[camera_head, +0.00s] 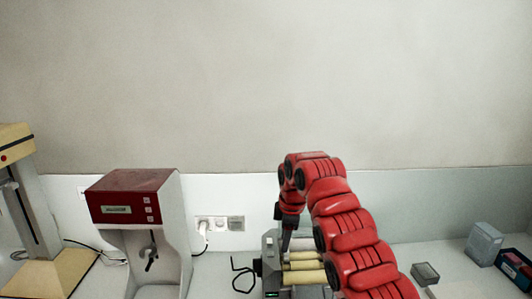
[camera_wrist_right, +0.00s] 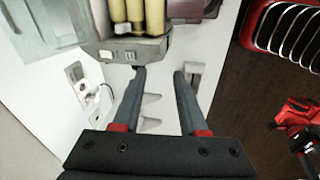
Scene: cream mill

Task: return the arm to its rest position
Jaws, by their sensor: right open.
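My right arm (camera_head: 345,220) is red and comes in from the lower right of the head view, bent over at its top. My right gripper (camera_wrist_right: 160,73) is open, with two dark fingers apart and nothing between them. In the head view it hangs down by the mill, partly hidden by the arm. The grey mill with cream rollers (camera_head: 303,265) stands under and behind the arm; it also shows at the top of the wrist view (camera_wrist_right: 140,47), just beyond the fingertips. I cannot tell whether a fingertip touches it. My left gripper is not in view.
A white machine with a dark red top (camera_head: 138,208) stands left of the mill, and a beige one (camera_head: 28,220) at the far left. Wall sockets (camera_head: 219,224) are behind. Small boxes (camera_head: 485,243) stand at the right. The bench between arm and boxes is mostly clear.

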